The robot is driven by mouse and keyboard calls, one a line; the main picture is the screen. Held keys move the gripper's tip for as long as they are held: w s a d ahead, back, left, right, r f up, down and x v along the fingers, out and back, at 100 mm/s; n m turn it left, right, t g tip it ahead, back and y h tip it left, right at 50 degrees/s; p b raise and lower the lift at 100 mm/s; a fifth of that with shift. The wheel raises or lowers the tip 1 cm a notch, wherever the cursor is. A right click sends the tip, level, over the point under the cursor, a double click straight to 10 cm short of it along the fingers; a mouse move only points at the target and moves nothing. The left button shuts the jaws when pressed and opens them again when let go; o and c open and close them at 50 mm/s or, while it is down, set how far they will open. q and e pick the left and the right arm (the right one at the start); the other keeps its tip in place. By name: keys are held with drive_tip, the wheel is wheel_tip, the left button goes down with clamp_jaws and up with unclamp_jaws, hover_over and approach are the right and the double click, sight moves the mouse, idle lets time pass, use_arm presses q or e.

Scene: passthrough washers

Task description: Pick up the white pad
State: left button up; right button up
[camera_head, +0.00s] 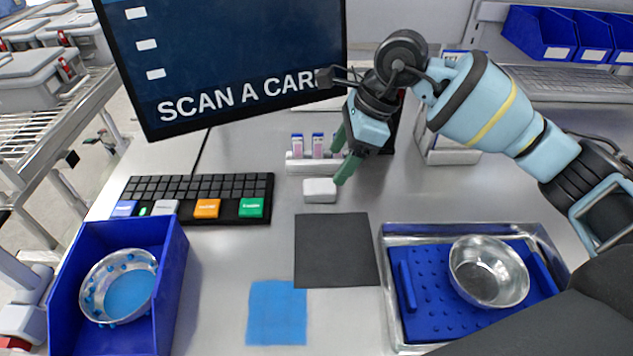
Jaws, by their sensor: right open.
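The white pad (320,190) is a small, rounded block. It lies on the grey table, just behind the black square mat and in front of a small rack of vials. My right gripper (341,160) comes in from the right, with green fingers pointing down. It is open and empty. One fingertip shows just above the pad's right edge, and the other is farther back near the vials. I cannot tell whether the fingertip touches the pad. My left gripper is not in view.
A monitor (230,50) and a keyboard (190,190) stand at the left. A blue bin (172,275) with a metal bowl is front left. A metal tray (392,300) with a blue insert and bowl is front right. A black mat (336,250) and blue cloth (277,312) lie flat between.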

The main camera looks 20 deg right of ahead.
sight(320, 185)
drive_tip(key=shift+x, duration=1.25)
drive_tip(key=shift+w+p+x, duration=0.15)
drive_tip(key=shift+w+x, duration=0.1)
drive_tip(key=shift+x, duration=1.1)
drive_tip(key=shift+w+p+x, duration=0.15)
drive_tip(key=shift+w+x, duration=0.1)
drive_tip(key=shift+x, duration=1.05)
drive_tip(key=shift+a, duration=0.1)
drive_tip(key=shift+c, duration=0.5)
drive_tip(key=c, duration=1)
